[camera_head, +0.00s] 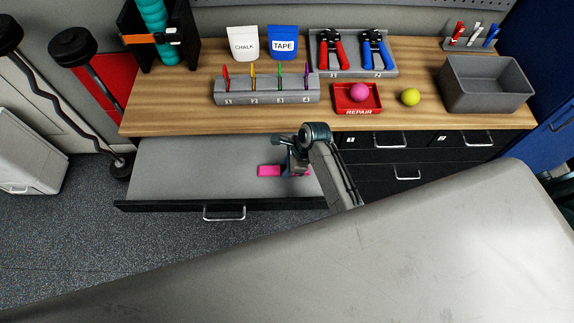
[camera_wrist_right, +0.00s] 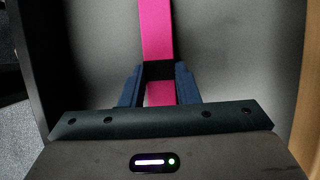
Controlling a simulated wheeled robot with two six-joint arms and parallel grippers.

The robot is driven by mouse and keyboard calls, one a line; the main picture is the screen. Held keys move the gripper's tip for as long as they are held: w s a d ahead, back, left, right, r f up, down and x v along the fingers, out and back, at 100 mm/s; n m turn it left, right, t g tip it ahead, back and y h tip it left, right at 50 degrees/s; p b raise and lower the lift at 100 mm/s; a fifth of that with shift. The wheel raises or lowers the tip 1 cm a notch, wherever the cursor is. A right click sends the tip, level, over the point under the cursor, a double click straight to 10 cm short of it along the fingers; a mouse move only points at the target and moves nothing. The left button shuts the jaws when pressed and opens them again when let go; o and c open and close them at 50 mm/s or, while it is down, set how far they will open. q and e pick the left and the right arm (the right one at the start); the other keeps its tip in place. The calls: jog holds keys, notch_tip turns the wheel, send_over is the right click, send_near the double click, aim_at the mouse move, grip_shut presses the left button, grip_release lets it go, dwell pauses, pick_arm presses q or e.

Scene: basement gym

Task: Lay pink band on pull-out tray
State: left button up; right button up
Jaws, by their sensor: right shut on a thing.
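The pink band (camera_head: 268,171) shows in the head view over the grey pull-out tray (camera_head: 190,165), partly hidden by my right gripper (camera_head: 294,170). The tray is open below the left part of the workbench. In the right wrist view the pink band (camera_wrist_right: 157,35) runs between the two dark blue fingers of my right gripper (camera_wrist_right: 160,85), which are shut on it. The grey tray floor (camera_wrist_right: 230,50) lies behind the band. I cannot tell whether the band touches the tray. My left gripper is not in view.
The wooden workbench (camera_head: 180,115) holds a rack with several coloured clips (camera_head: 265,90), a red repair tray (camera_head: 357,110) with a pink ball, a yellow ball (camera_head: 410,97) and a grey bin (camera_head: 486,84). Closed black drawers (camera_head: 375,155) stand right of the tray. The tray's left part is clear.

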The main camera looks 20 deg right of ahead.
jog(key=o, duration=1)
jog(key=shift+b+v, duration=1.7)
jog(key=shift+v, duration=4.4)
